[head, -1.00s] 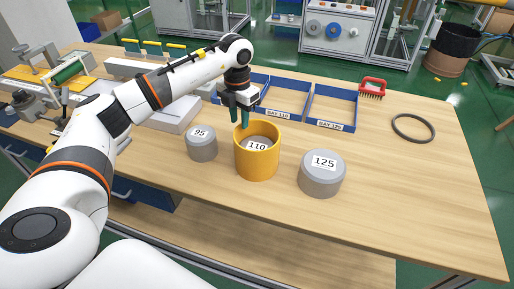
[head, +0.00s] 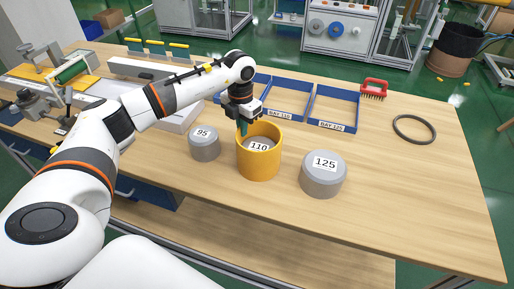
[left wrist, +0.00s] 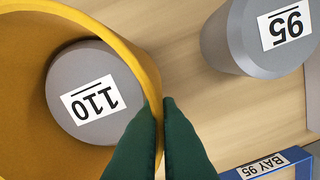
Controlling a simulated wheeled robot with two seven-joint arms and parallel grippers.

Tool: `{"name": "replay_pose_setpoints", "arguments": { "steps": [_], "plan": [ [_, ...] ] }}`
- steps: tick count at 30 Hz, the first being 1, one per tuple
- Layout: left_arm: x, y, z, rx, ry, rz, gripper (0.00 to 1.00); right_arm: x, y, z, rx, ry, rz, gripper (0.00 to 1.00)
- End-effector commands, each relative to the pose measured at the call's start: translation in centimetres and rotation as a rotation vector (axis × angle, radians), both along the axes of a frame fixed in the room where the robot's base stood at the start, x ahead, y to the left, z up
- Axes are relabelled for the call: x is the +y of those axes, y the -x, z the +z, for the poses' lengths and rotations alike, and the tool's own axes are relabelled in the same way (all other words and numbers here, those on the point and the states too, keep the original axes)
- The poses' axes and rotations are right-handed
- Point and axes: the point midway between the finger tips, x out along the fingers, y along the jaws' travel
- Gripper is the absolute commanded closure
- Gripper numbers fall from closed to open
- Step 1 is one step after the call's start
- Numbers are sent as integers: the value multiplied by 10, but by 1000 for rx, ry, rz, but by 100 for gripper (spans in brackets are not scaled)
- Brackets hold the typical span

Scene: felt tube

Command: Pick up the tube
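The yellow tube (head: 259,164) stands upright on the table around the grey cylinder labelled 110 (head: 259,146). The tube's curved wall (left wrist: 112,22) and the 110 cylinder inside it (left wrist: 92,118) also show in the left wrist view. My left gripper (head: 243,128) is at the tube's far left rim. Its green fingers (left wrist: 160,110) straddle the wall, one inside and one outside, and look closed on it. The lower finger parts are partly hidden by the rim in the head view. My right gripper is not in view.
A grey cylinder labelled 95 (head: 205,148) stands left of the tube, one labelled 125 (head: 323,178) to its right. Blue bay trays (head: 331,125) are behind. A red brush (head: 374,88) and a dark ring (head: 414,128) lie farther right. The table's right side is mostly clear.

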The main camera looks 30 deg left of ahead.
Motion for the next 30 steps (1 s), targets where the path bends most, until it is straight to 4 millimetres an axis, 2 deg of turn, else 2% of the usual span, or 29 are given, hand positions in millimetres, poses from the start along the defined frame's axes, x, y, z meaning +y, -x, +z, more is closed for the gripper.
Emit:
{"name": "replay_pose_setpoints", "arguments": {
  "steps": [4, 7, 15, 20, 30],
  "plan": [
    [0, 0, 2, -1, 0, 0, 100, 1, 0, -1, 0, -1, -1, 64],
    [0, -1, 11, -4, 2, 0, 100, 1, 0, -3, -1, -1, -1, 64],
    [0, -1, 63, -6, 0, 0, 100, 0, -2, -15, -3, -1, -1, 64],
    [0, -1, 89, -4, 2, 0, 100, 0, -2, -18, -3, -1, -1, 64],
    [0, 0, 124, -1, 0, 0, 100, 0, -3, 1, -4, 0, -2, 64]
  ]
}}
